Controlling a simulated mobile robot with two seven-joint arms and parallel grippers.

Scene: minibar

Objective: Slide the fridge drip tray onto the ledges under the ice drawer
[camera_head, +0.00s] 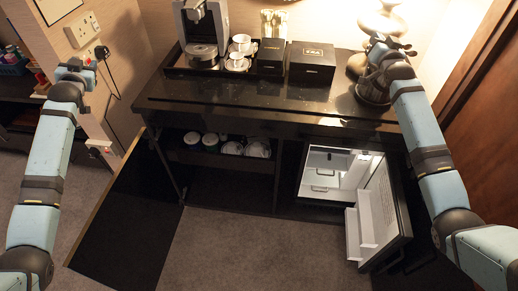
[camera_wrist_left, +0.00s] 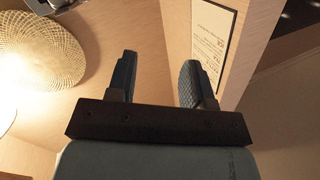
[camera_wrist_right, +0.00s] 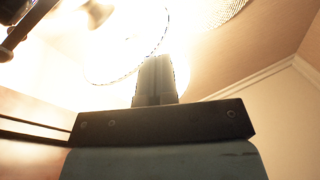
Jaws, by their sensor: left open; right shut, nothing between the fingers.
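The small fridge (camera_head: 332,172) is at the right of the cabinet, with its white interior lit. Its door (camera_head: 378,215) stands open to the right and has white shelves on its inner side. Details inside the fridge are small; I cannot clearly pick out the drip tray, the ice drawer or the ledges. My left gripper (camera_head: 76,68) is raised at the left near the wall sockets, far from the fridge; its fingers are open and empty in the left wrist view (camera_wrist_left: 158,68). My right gripper (camera_head: 384,46) is raised by the lamp, above the counter; its fingers are shut and empty in the right wrist view (camera_wrist_right: 155,70).
A coffee machine (camera_head: 202,25), cups (camera_head: 240,46) and two black boxes (camera_head: 312,60) stand on the dark counter (camera_head: 250,97). A lamp (camera_head: 382,20) is at the back right. An open cabinet door (camera_head: 125,220) juts out at the left. Carpet (camera_head: 250,240) in front is clear.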

